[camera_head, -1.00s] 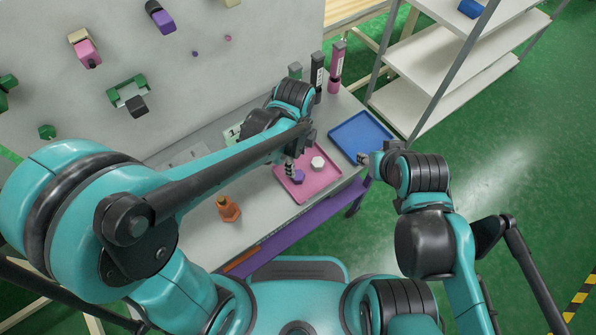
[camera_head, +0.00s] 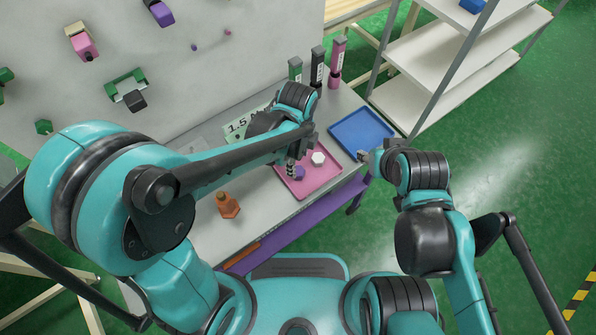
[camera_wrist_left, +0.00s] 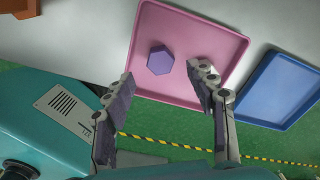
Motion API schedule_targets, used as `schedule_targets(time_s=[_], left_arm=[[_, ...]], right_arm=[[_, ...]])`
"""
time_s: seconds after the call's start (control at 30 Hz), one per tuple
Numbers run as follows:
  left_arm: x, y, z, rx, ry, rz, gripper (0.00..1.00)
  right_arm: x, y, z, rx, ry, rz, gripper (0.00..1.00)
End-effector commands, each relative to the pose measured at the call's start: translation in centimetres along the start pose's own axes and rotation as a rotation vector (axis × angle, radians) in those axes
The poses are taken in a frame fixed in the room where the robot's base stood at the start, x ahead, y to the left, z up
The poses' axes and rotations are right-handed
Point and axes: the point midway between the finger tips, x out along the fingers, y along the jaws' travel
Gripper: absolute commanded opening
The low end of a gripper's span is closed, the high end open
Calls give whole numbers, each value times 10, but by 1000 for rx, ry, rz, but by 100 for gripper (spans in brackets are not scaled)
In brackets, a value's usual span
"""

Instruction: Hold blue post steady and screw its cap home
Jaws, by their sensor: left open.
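I cannot make out a clearly blue post or its cap. A violet hexagonal piece (camera_head: 299,173) lies in the pink tray (camera_head: 322,183); it also shows in the left wrist view (camera_wrist_left: 160,61). A white hexagonal piece (camera_head: 318,158) is in the same tray in the head view. My left gripper (camera_head: 291,168) is over the tray, just left of the violet piece; in the left wrist view its fingers (camera_wrist_left: 160,115) are spread and empty. My right gripper (camera_head: 362,157) is by the blue tray's near edge, small and partly hidden by its arm.
The blue tray (camera_head: 362,134) looks empty. An orange post (camera_head: 228,206) stands left on the bench. Green (camera_head: 295,70), black (camera_head: 317,66) and pink (camera_head: 337,62) columns stand at the back. White shelves (camera_head: 437,59) hold a blue object (camera_head: 472,5). A grey board (camera_head: 200,70) carries coloured pieces.

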Motion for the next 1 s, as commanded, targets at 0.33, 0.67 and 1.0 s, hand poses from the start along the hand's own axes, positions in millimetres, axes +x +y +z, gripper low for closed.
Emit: schedule_targets(time_s=[0.33, 0.67, 1.0], left_arm=[[47, 0, -2, 0, 0, 0, 56], [51, 0, -2, 0, -1, 0, 56], [51, 0, -2, 0, -1, -1, 12]], right_arm=[[23, 0, 16, 0, 0, 0, 40], [23, 0, 16, 0, 0, 0, 40], [23, 0, 16, 0, 0, 0, 40]])
